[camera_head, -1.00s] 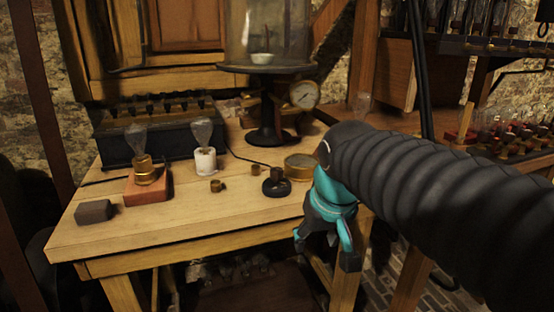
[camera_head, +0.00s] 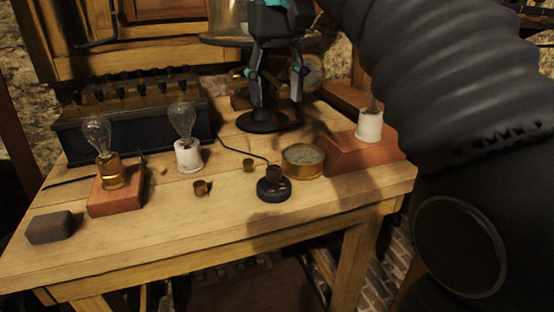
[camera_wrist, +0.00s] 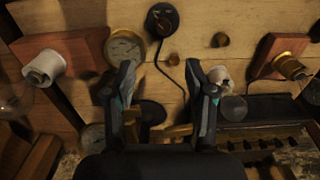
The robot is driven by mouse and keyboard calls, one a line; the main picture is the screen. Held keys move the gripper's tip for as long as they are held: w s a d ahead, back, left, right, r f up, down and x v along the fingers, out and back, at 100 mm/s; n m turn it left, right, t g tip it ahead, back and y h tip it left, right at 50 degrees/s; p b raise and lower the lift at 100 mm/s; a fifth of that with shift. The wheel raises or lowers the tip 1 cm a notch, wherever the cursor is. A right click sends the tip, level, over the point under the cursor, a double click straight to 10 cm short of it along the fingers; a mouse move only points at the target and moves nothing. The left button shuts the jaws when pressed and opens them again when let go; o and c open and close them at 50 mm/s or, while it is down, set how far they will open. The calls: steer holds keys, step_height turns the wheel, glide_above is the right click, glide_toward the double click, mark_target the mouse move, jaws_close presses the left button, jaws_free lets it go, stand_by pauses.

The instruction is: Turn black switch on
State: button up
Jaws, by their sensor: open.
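The black switch (camera_head: 273,190) is a round black base with a dark brown knob on top. It lies on the wooden table near the front edge, and a thin black wire runs from it toward the back. It also shows at the top of the wrist view (camera_wrist: 161,20). My gripper (camera_head: 277,100) is open, fingers pointing down, above the table behind the switch and apart from it. In the wrist view my gripper (camera_wrist: 159,72) has nothing between its fingertips but table and wire. I cannot tell the switch's setting.
A brass gauge (camera_head: 303,160) sits right beside the switch. A glass jar stand (camera_head: 268,122) is behind. Bulbs on a brass holder (camera_head: 114,175) and a white holder (camera_head: 188,157) stand left, before a black battery box (camera_head: 130,125). A wooden block (camera_head: 350,155) with a white holder is right.

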mark_target(274, 167)
steer(key=f+b, duration=0.1)
steer(key=f, duration=0.3)
steer(key=f+b, duration=0.1)
steer(key=f, duration=0.4)
steer(key=f+b, duration=0.1)
steer(key=f, duration=0.3)
steer(key=shift+s+a+f+b, duration=0.1)
steer(key=shift+a+f+b, duration=0.15)
steer(key=shift+f+b, duration=0.1)
jaws_close()
